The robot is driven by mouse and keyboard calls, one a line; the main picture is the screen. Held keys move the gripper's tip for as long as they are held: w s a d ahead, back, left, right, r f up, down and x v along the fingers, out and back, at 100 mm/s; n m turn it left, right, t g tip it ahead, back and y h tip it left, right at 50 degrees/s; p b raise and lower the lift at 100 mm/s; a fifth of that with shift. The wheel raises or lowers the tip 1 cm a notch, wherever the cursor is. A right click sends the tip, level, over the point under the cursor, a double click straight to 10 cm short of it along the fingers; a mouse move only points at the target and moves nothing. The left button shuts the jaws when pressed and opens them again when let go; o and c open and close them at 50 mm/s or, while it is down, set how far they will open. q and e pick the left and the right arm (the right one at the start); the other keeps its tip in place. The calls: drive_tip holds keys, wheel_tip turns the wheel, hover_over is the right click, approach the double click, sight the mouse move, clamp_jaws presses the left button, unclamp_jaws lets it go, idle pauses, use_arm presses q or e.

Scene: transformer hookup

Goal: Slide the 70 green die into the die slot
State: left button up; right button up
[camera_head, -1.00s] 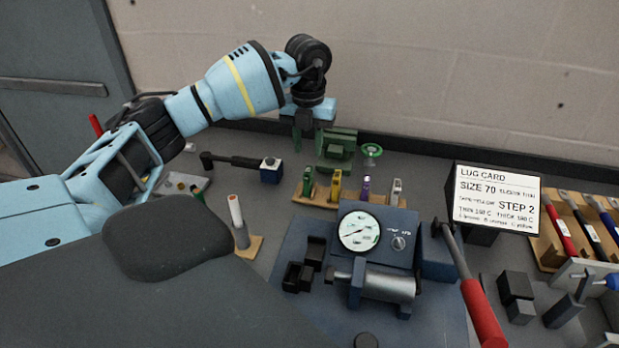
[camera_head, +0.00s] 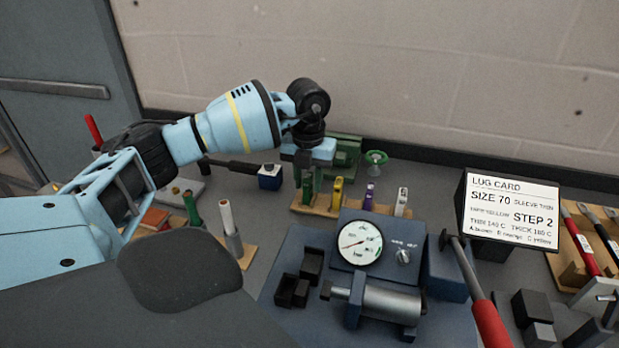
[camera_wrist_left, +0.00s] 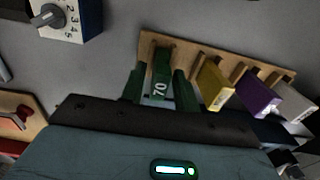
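The green die marked 70 (camera_wrist_left: 160,84) stands at the end of a wooden rack (camera_wrist_left: 205,58), beside the yellow, purple and grey dies. In the head view the green die (camera_head: 307,195) is at the rack's left end, partly hidden by my gripper. My left gripper (camera_wrist_left: 156,92) is open, with one finger on each side of the green die and narrow gaps showing. Contact with the die cannot be told. The blue press (camera_head: 345,255) with a round gauge stands in front of the rack. I cannot make out which opening is the die slot. My right gripper is not in view.
The yellow die (camera_head: 336,193), purple die (camera_head: 368,196) and grey die (camera_head: 401,201) stand close by. A green device (camera_head: 346,150) is behind the rack. Black open boxes (camera_head: 295,285) sit left of the press. A red-handled tool (camera_head: 488,322) and a lug card (camera_head: 510,213) are at right.

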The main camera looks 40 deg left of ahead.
sight(308, 176)
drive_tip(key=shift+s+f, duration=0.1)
